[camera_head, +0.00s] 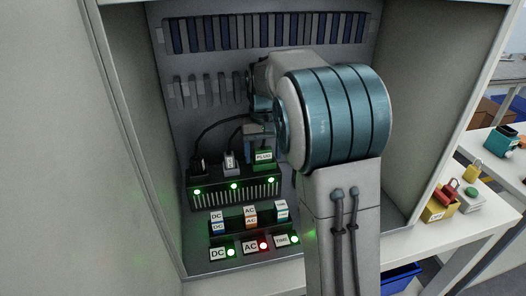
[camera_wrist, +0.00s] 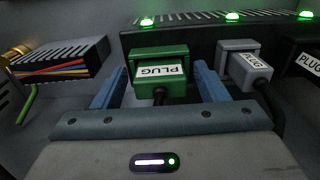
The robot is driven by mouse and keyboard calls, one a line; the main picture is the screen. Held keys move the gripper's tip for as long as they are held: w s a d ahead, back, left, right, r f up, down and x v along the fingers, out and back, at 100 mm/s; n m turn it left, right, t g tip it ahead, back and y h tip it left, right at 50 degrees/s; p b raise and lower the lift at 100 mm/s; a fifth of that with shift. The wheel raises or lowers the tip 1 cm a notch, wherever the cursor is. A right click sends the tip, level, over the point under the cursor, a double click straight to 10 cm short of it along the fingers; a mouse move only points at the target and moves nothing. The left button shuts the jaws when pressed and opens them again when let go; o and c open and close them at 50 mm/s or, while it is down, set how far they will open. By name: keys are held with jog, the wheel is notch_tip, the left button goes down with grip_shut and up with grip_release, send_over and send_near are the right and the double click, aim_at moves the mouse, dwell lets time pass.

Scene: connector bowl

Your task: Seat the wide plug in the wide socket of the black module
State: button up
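The wide green plug (camera_wrist: 162,72), labelled PLUG, sits at the black module (camera_wrist: 205,35), at the end beside the grey plug. It lines up with its socket, and I cannot see how deep it goes. In the head view the plug (camera_head: 263,157) is at the right end of the module (camera_head: 235,190). My gripper (camera_wrist: 160,66) is open, with one blue finger on each side of the green plug. A gap shows at the left finger; the right finger is very close to the plug. The arm partly hides my gripper (camera_head: 262,132) in the head view.
A grey plug (camera_wrist: 245,65) and a black plug (camera_wrist: 308,60) sit beside it, cables trailing. The module's three lights are green. Below are labelled blocks (camera_head: 250,215) and lamps, the AC one red. A vented box with coloured wires (camera_wrist: 60,68) stands left in the wrist view.

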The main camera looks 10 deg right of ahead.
aim_at(263, 149)
notch_tip(263, 149, up, 12)
jog(key=p, duration=0.2)
jog(key=s+f+t, duration=0.1)
jog(key=s+f, duration=0.5)
jog(key=s, duration=0.6)
jog(key=s+f+t, duration=0.1)
jog(key=s+f, duration=0.5)
jog(key=s, duration=0.7)
jog(key=shift+s+a+f, duration=0.15)
jog(key=shift+s+f, duration=0.1)
jog(key=shift+f, duration=0.05)
jog(key=shift+r, duration=0.15)
jog(key=shift+t, duration=0.4)
jog(key=p+v, duration=0.2)
jog(key=v, duration=0.1)
jog(key=w+p+v, duration=0.1)
jog(key=p+v, duration=0.1)
jog(key=p, duration=0.1)
jog(key=shift+w+r, duration=0.1)
jog(key=shift+r, duration=0.4)
